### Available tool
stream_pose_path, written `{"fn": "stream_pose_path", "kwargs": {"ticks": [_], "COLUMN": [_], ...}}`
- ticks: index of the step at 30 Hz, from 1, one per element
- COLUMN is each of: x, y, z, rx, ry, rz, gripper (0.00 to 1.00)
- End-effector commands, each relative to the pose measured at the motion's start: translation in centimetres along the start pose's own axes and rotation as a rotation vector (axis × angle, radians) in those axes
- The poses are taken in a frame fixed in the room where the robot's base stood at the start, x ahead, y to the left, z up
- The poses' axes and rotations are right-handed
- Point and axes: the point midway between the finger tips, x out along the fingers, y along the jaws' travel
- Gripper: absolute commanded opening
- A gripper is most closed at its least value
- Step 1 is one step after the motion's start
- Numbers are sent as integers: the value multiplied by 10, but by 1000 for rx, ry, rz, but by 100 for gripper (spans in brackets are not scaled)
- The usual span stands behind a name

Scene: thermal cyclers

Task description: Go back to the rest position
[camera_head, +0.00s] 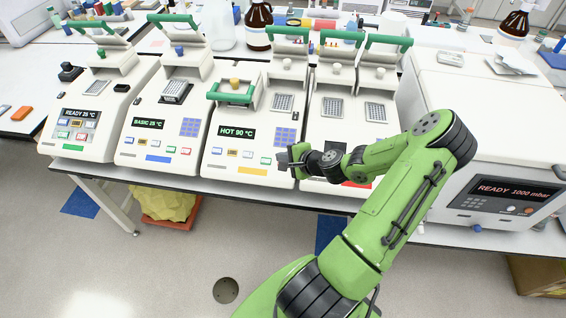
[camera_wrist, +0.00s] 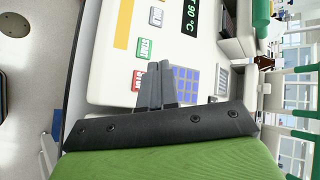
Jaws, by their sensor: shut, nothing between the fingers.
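My gripper (camera_head: 284,160) is at the end of my green arm, at the front right of the thermal cycler reading HOT 90 °C (camera_head: 238,149). In the wrist view its two grey fingers (camera_wrist: 153,88) are together with nothing between them. They overlap the panel near a blue keypad (camera_wrist: 186,84), a green START button (camera_wrist: 143,47) and a red STOP button (camera_wrist: 138,78). I cannot tell whether the fingertips touch the panel. The green handle (camera_head: 231,95) of this cycler lies low across its top.
Cyclers reading READY 25 °C (camera_head: 80,120) and BASIC 25 °C (camera_head: 150,135) stand to the left with raised lids. A two-block cycler (camera_head: 340,125) is behind my forearm. A large white machine (camera_head: 490,120) stands right. Brown bottles (camera_head: 258,25) stand behind. The floor in front is mostly clear.

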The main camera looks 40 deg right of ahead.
Motion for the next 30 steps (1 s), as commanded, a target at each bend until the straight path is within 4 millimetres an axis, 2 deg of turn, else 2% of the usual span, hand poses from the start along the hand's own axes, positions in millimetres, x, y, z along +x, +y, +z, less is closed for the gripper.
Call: {"fn": "stream_pose_path", "kwargs": {"ticks": [10, 13, 17, 18, 20, 26, 30], "x": [0, 1, -2, -7, -18, -76, -134], "y": [0, -1, -2, -2, -4, -24, -39], "z": [0, 11, 61, 79, 103, 175, 222], "rx": [0, -59, -354, -472, -642, -1138, -1415], "ry": [0, -21, -117, -151, -191, -250, -251], "rz": [0, 36, 210, 276, 367, 579, 632], "gripper": [0, 0, 0, 0, 0, 0, 0]}}
